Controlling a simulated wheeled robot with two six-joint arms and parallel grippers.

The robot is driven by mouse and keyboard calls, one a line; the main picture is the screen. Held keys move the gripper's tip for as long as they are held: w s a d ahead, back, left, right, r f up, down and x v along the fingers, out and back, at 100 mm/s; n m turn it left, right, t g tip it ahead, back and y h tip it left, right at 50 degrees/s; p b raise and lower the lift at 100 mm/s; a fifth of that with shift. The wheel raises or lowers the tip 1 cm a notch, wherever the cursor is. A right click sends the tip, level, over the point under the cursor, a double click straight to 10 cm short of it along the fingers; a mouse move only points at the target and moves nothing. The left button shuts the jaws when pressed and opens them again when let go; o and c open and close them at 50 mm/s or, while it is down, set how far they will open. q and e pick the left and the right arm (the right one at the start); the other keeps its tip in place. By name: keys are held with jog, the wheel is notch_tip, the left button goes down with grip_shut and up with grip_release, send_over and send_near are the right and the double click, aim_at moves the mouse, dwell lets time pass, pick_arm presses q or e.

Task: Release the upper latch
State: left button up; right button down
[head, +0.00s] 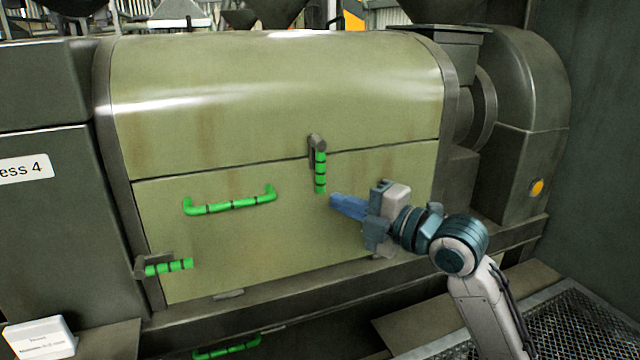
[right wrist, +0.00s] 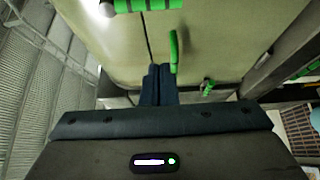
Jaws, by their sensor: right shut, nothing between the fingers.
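The upper latch (head: 320,172) is a green banded handle on a dark pivot at the seam of the olive press cover. Its handle hangs straight down over the door panel. It also shows at the top edge of the right wrist view (right wrist: 148,5), partly cut off. My right gripper (head: 334,201) is shut and empty, its blue fingers pointing left, just below and right of the handle's lower end in the head view. In the right wrist view the closed fingers (right wrist: 157,70) appear apart from the latch. My left gripper is not in view.
A green grab handle (head: 230,206) is on the door panel (head: 250,260), left of the latch. A lower latch (head: 168,267) points sideways at the door's lower left corner. A motor housing (head: 525,110) stands at the right. Another green handle (head: 227,349) sits below.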

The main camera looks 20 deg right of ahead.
aim_at(320, 183)
jog(key=shift+w+a+p, duration=0.2)
jog(key=shift+w+p, duration=0.75)
jog(key=shift+w, duration=0.6)
jog(key=shift+w+a+p, duration=0.25)
jog(key=shift+w+p, duration=0.75)
jog(key=shift+w, duration=0.55)
jog(key=shift+w+a+p, duration=0.2)
jog(key=shift+w+p, duration=0.75)
jog(key=shift+w, duration=0.6)
